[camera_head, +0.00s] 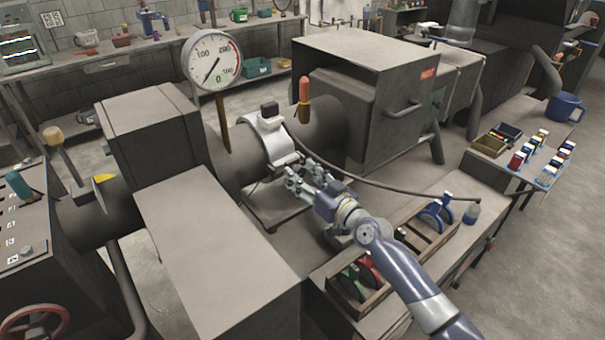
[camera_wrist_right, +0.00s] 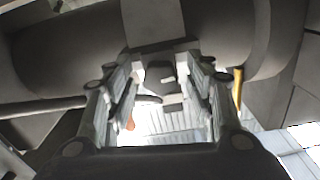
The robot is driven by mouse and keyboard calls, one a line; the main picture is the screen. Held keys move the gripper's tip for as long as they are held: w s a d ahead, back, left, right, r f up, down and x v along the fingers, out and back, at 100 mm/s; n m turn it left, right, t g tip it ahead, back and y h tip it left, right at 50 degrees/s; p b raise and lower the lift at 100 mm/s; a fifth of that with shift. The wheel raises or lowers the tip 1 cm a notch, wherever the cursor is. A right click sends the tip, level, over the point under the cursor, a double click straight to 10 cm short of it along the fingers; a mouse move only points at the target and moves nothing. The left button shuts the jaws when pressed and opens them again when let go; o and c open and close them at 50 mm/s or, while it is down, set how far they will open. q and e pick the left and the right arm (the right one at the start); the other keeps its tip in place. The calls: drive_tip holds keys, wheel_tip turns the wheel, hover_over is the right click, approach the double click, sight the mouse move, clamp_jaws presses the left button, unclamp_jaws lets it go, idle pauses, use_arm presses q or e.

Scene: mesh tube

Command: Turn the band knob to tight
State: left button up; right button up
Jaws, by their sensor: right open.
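A silver band (camera_head: 265,140) wraps around the dark horizontal tube in the middle of the head view. My right gripper (camera_head: 302,174) is open at the band's near, lower right side. In the right wrist view the open fingers (camera_wrist_right: 165,82) stand on either side of a dark piece with light parts (camera_wrist_right: 160,74), in front of the tube. I cannot tell whether this piece is the band knob, or whether the fingers touch it. My left gripper is out of view.
A round gauge (camera_head: 212,60) stands on a brass stem left of the band. An orange-tipped handle (camera_head: 304,98) rises at its right. A dark box marked HOT (camera_head: 370,85) stands behind. A wooden tray (camera_head: 420,240) with coloured clamps lies near my right arm.

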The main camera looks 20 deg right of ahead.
drive_tip(key=shift+w, duration=0.2)
drive_tip(key=c, duration=1.1)
drive_tip(key=shift+o, duration=0.2)
drive_tip(key=shift+m+b, duration=0.3)
drive_tip(key=shift+m, duration=0.5)
drive_tip(key=o, duration=1.1)
drive_tip(key=shift+c, duration=0.2)
